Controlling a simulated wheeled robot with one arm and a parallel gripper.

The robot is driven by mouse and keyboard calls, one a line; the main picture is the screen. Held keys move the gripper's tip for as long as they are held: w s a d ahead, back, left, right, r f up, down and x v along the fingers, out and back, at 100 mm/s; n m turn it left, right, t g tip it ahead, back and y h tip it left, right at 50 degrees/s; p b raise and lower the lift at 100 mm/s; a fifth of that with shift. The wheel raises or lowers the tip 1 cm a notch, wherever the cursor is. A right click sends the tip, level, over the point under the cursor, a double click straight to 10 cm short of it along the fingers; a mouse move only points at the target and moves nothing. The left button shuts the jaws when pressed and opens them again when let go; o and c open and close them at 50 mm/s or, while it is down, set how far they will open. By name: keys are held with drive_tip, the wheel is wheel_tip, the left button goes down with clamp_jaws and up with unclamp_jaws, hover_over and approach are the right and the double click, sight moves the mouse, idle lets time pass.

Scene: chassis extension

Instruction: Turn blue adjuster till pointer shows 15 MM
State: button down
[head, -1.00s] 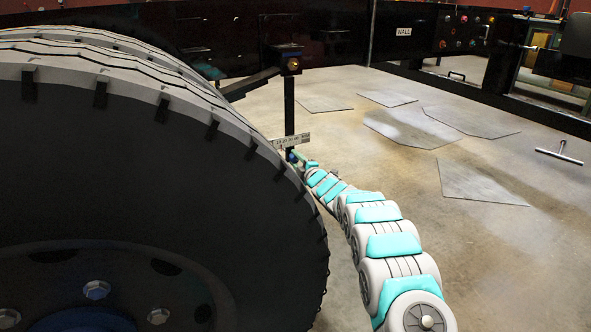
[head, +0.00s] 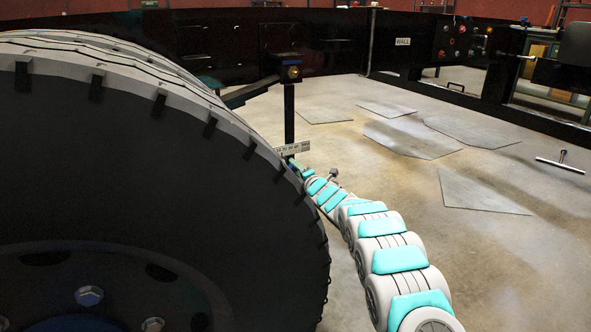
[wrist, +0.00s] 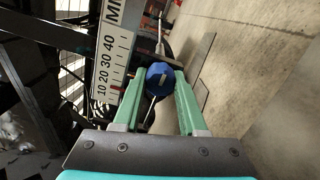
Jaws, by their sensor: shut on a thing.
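The blue adjuster (wrist: 159,76) is a round knob with a pale slot-like mark on its face, in the upper middle of the wrist view. My gripper (wrist: 163,80) has its green fingers on both sides of it and is shut on it. A white scale plate (wrist: 112,50) marked 10, 20, 30, 40 stands just left of the fingers. A small red pointer (wrist: 117,88) shows by its lower end, near the 10 to 20 marks; the exact reading is too small to tell. In the head view the scale (head: 292,149) is tiny, and the tire partly hides my gripper.
A large black tire (head: 150,170) fills the left of the head view, close beside my arm. A dark vertical post (head: 289,112) stands behind the scale. The floor (head: 400,185) to the right is open, with flat grey plates and a T-shaped tool (head: 560,162).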

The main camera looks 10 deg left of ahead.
drive_tip(key=shift+a+f, duration=0.1)
drive_tip(key=shift+c, duration=2.3)
unclamp_jaws()
drive_tip(key=v, duration=0.7)
drive_tip(key=shift+s+d, duration=0.25)
drive_tip(key=shift+s, duration=0.1)
